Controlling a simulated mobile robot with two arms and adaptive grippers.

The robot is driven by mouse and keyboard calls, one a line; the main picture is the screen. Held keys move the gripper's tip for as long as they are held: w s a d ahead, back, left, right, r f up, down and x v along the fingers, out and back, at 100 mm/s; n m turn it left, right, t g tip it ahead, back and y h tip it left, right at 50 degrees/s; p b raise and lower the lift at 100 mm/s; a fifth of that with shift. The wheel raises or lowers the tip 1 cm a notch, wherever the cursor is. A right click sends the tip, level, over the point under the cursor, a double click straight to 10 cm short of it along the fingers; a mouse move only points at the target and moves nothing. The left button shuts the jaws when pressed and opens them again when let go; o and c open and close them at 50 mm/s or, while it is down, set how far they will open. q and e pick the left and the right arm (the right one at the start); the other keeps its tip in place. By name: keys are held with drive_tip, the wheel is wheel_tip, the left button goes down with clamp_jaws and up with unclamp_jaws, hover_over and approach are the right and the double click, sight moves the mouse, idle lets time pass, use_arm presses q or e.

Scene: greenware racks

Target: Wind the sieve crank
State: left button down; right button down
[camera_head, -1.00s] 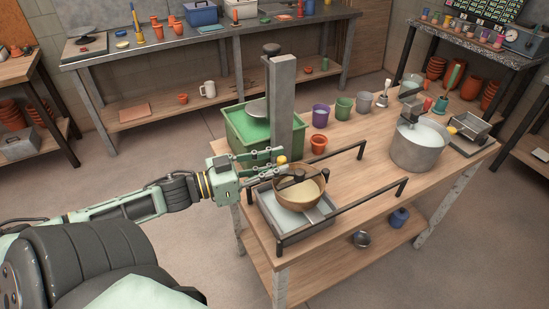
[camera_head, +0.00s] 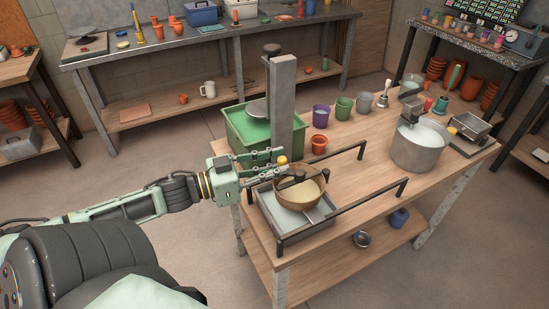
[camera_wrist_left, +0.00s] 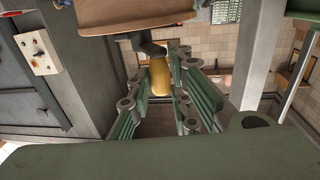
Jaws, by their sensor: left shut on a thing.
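The sieve (camera_head: 318,196) is a round tan bowl with pale material inside and a dark crank hub (camera_head: 300,175) over its middle. It sits above a grey tray (camera_head: 268,212) on the wooden table. A yellow crank knob (camera_head: 282,160) stands at the sieve's far left rim. My left gripper (camera_head: 280,157) reaches in from the left and is shut on this knob. In the left wrist view the yellow knob (camera_wrist_left: 160,75) is between the green fingers, and the sieve's brown side (camera_wrist_left: 130,12) is at the top. My right gripper is out of view.
A grey post (camera_head: 283,105) and a green crate (camera_head: 236,125) stand close behind my left gripper. Dark rails (camera_head: 350,215) run along both sides of the tray. Small pots (camera_head: 320,116) and a large metal pot (camera_head: 415,150) are farther back and right.

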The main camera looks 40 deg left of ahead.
use_arm(q)
drive_tip(key=shift+s+f, duration=0.1)
drive_tip(key=shift+f, duration=0.15)
drive_tip(key=c, duration=2)
unclamp_jaws()
drive_tip(key=shift+o, duration=1.4)
drive_tip(key=shift+r, duration=0.1)
drive_tip(key=shift+a, duration=0.1)
drive_tip(key=v, duration=1.1)
drive_tip(key=shift+s+a, duration=0.2)
drive_tip(key=shift+s, duration=0.15)
